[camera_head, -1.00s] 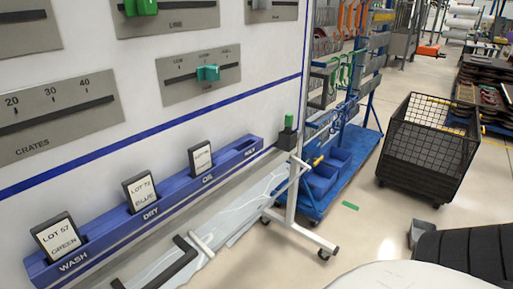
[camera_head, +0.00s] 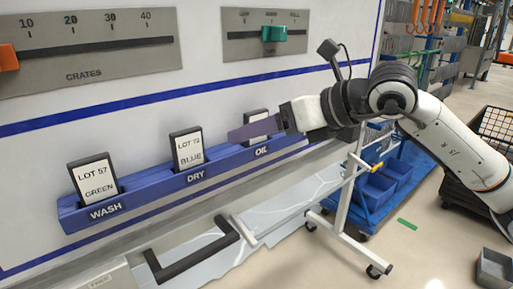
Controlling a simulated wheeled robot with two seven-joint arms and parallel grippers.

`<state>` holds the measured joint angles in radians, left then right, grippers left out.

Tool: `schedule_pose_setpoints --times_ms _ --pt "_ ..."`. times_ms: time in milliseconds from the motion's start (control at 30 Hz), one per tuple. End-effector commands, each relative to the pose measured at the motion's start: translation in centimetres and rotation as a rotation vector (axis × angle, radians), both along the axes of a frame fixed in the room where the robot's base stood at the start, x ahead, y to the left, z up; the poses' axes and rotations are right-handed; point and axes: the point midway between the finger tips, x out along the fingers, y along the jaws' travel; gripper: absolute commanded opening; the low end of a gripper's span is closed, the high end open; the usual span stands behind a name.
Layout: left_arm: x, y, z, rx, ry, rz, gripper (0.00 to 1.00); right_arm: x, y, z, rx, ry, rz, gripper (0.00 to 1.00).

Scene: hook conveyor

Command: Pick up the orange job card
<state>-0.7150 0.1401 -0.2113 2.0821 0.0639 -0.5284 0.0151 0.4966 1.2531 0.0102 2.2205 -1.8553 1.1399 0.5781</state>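The third job card (camera_head: 256,114) stands in the OIL slot of the blue rack (camera_head: 150,198). Most of its face is hidden behind my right gripper, so its lettering cannot be read. My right gripper (camera_head: 232,134) reaches in from the right, with its dark fingers in front of this card. I see the fingers side-on and cannot tell whether they are open or touching the card. The LOT 57 GREEN card (camera_head: 95,181) stands in the WASH slot. The LOT 72 BLUE card (camera_head: 187,152) stands in the DRY slot. My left gripper is out of view.
Above the rack are the CRATES slider panel (camera_head: 90,50) with an orange knob and another panel with a green knob (camera_head: 273,33). A dark handle (camera_head: 195,252) juts out below the rack. A white wheeled stand (camera_head: 347,200) and blue bins (camera_head: 378,187) stand at right.

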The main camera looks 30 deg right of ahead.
Motion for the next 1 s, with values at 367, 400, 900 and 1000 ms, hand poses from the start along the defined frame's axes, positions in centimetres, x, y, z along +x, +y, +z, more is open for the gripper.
schedule_pose_setpoints --times_ms 367,400,900,1000 --pt "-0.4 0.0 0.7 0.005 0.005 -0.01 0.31 2.3 -5.6 2.6 -0.183 -0.087 -0.191 0.72" --pt "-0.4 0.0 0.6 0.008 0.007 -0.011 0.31 2.9 -5.5 2.3 -0.182 -0.088 -0.191 0.72" --pt "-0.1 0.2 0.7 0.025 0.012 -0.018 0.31 8.1 -5.0 -0.5 -0.182 -0.087 -0.188 0.72" --pt "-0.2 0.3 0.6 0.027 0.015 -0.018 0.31 8.7 -4.9 -0.8 -0.185 -0.088 -0.187 0.72"
